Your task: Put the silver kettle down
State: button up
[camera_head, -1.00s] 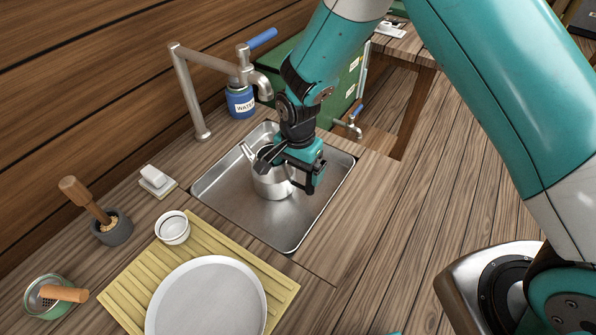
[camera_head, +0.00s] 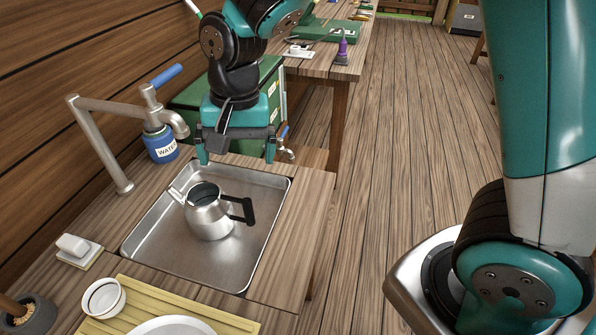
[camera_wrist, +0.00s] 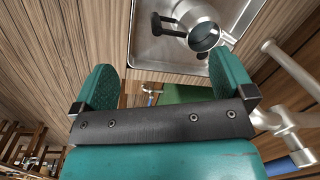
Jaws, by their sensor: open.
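The silver kettle (camera_head: 209,215) stands upright in the metal sink basin (camera_head: 150,250), its spout to the left and its black handle to the right. It also shows near the top of the wrist view (camera_wrist: 198,22), with its open top towards the camera. My gripper (camera_head: 236,155) is open and empty, above and behind the kettle near the sink's far edge. Its two teal fingers (camera_wrist: 172,85) are wide apart in the wrist view, clear of the kettle.
A metal tap (camera_head: 100,110) with a blue handle and a blue water canister (camera_head: 161,145) stand left of the sink. A green box (camera_head: 195,95) is behind it. A yellow mat (camera_head: 130,300), white bowl (camera_head: 104,297) and soap (camera_head: 73,245) are in front.

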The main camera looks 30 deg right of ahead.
jog(key=s+d+r+n+y, duration=0.1)
jog(key=s+r+n, duration=0.2)
jog(key=s+n, duration=0.2)
jog(key=s+d+r+n+y, duration=0.1)
jog(key=s+r+n, duration=0.3)
jog(key=s, duration=0.8)
jog(key=shift+s+d+r+n+y, duration=0.3)
jog(key=shift+d+n+y, duration=0.15)
jog(key=shift+n, duration=0.65)
jog(key=shift+w+d, duration=0.1)
jog(key=shift+c, duration=0.5)
